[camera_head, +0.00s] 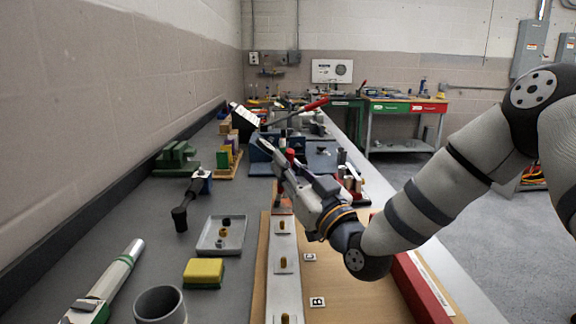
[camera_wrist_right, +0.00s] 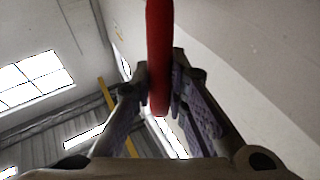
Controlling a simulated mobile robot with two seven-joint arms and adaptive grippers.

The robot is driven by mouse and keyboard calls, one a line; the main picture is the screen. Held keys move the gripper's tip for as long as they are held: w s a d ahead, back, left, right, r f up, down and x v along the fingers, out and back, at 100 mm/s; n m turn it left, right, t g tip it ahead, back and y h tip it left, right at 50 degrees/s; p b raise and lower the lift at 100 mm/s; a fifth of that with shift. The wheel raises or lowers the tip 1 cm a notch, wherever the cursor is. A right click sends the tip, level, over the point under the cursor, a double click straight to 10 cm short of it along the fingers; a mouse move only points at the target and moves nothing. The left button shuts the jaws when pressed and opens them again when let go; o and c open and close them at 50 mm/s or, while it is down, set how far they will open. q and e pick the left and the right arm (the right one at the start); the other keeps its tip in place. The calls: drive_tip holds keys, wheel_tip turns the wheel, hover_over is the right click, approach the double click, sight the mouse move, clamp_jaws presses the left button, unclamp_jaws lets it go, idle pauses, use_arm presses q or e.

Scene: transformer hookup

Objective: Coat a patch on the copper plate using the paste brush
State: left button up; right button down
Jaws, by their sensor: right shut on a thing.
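My right gripper (camera_head: 266,148) reaches over the bench from the right, its fingers pointing away and left. In the right wrist view it is shut on a smooth red rod (camera_wrist_right: 159,50), which runs up out of the picture; I cannot tell whether this is the paste brush, and no bristles show. A small reddish-brown piece (camera_head: 283,207) at the far end of the pale bar may be the copper plate, partly hidden beneath my gripper. No coated patch can be made out. My left gripper is not in view.
A grey tray (camera_head: 208,246) with small parts, a yellow sponge-like block (camera_head: 204,270), a grey cup (camera_head: 161,302) and a black-handled tool (camera_head: 182,215) lie left. Upright knobs line the pale bar (camera_head: 284,242). Blocks and fixtures crowd the bench beyond my gripper.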

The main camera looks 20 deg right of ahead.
drive_tip(key=shift+w+d+f, duration=0.1)
drive_tip(key=shift+w+d, duration=0.1)
drive_tip(key=shift+w, duration=0.5)
drive_tip(key=shift+s+a, duration=0.25)
drive_tip(key=shift+s, duration=0.55)
drive_tip(key=shift+w+d, duration=0.2)
drive_tip(key=shift+w, duration=0.6)
drive_tip(key=shift+r, duration=2.05)
drive_tip(key=f, duration=0.1)
drive_tip(key=d+f, duration=0.1)
drive_tip(key=f, duration=0.1)
drive_tip(key=shift+s+d, duration=0.25)
drive_tip(key=shift+s, duration=0.1)
drive_tip(key=shift+f, duration=0.5)
